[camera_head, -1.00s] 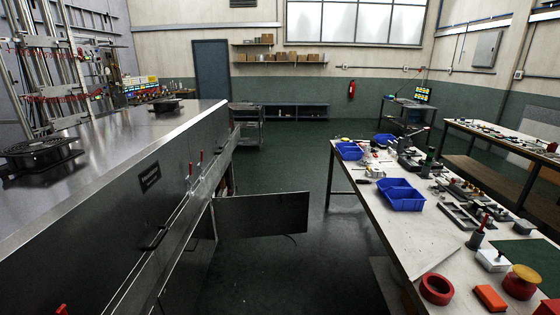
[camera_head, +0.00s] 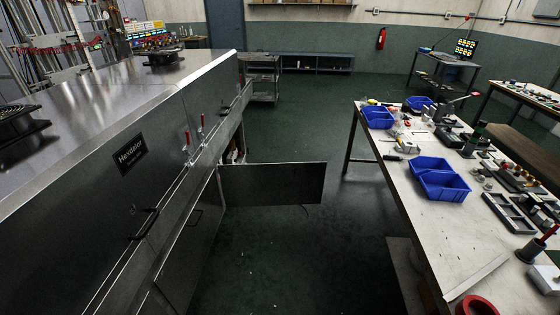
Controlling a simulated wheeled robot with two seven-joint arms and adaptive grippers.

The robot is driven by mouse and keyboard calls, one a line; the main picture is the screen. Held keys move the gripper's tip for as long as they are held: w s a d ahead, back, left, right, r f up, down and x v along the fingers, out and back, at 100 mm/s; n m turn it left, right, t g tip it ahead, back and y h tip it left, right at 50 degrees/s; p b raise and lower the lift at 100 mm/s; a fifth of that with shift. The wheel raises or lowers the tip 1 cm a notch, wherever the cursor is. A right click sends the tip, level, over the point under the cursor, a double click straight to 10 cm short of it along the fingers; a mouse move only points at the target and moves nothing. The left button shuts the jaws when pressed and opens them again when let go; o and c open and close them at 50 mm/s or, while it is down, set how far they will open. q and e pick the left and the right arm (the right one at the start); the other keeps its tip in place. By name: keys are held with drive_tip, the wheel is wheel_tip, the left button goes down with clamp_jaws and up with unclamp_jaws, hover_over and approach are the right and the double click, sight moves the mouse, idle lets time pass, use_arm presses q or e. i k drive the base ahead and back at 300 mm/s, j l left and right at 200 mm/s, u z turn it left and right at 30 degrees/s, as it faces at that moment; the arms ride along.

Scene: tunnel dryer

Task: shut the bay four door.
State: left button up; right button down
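A dark door panel (camera_head: 275,185) on the lower part of the tunnel dryer (camera_head: 75,185) stands open, swung out to the right into the aisle. Its hinge side meets the dryer beside an opening (camera_head: 232,150) whose inside is mostly hidden. Its bay number cannot be read. Neither of my grippers is in view.
A workbench (camera_head: 440,250) with blue bins (camera_head: 438,180) and several tools runs along the right. The green floor (camera_head: 270,255) between dryer and bench is clear except for the open door. A cart (camera_head: 262,78) stands at the back.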

sight(271, 184)
drive_tip(key=i+l+u, duration=0.25)
drive_tip(key=i, duration=0.35)
drive_tip(key=i+l+u, duration=0.25)
drive_tip(key=i+l, duration=0.25)
